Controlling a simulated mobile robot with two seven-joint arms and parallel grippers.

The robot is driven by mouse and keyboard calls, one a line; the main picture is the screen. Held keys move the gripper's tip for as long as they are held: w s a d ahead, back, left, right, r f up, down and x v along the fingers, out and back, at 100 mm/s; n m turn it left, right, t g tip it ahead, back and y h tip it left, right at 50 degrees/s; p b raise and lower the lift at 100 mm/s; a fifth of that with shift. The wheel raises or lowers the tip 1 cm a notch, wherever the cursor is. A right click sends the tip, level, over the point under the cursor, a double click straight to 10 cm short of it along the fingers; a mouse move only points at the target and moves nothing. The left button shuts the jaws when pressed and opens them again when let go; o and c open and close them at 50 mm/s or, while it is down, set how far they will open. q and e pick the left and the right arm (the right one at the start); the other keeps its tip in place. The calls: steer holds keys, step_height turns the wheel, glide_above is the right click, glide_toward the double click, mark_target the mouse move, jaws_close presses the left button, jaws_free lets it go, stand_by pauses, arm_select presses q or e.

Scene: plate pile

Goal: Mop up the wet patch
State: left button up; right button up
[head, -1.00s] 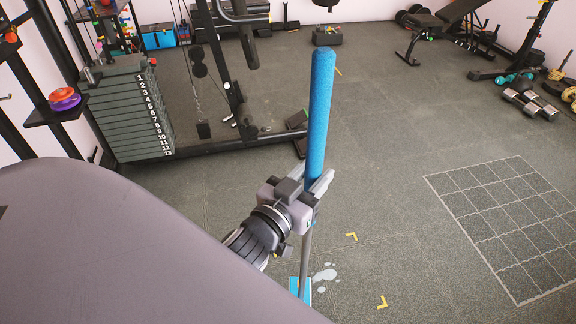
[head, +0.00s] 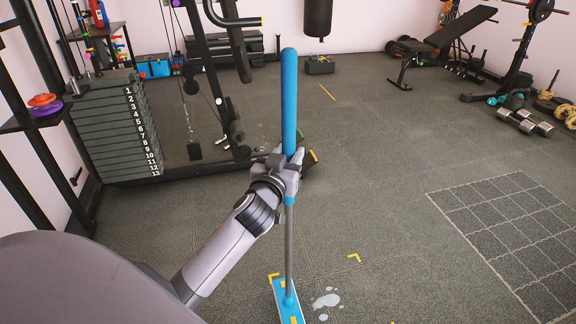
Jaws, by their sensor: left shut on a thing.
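A mop with a thick blue handle grip (head: 289,95) stands nearly upright in the head view. Its grey pole runs down to a flat blue mop head (head: 279,299) on or close to the floor. My left gripper (head: 290,165) is shut on the lower part of the blue grip. The wet patch (head: 326,301) is a pale, blotchy puddle with small drops, just to the right of the mop head and apart from it in the picture. My right gripper is not in view.
Yellow corner marks (head: 354,257) lie near the patch. A cable machine with a numbered weight stack (head: 118,130) stands at the left. A white grid (head: 510,235) is marked on the floor at right. Dumbbells (head: 523,121) and a bench (head: 450,35) stand farther back. The middle floor is clear.

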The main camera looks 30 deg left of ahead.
arm_select(q)
steer(key=shift+w+a+r, duration=0.1)
steer(key=shift+r, duration=0.05)
stand_by(0.3)
step_height(320, 180, down, 4)
steer(key=b, duration=0.3)
steer(key=shift+f+b, duration=0.55)
steer(key=shift+b, duration=0.05)
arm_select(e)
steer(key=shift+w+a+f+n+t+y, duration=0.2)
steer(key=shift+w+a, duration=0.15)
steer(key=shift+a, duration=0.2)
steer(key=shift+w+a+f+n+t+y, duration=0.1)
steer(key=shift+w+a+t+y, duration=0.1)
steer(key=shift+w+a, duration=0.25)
arm_select(q)
steer(key=shift+r, duration=0.1)
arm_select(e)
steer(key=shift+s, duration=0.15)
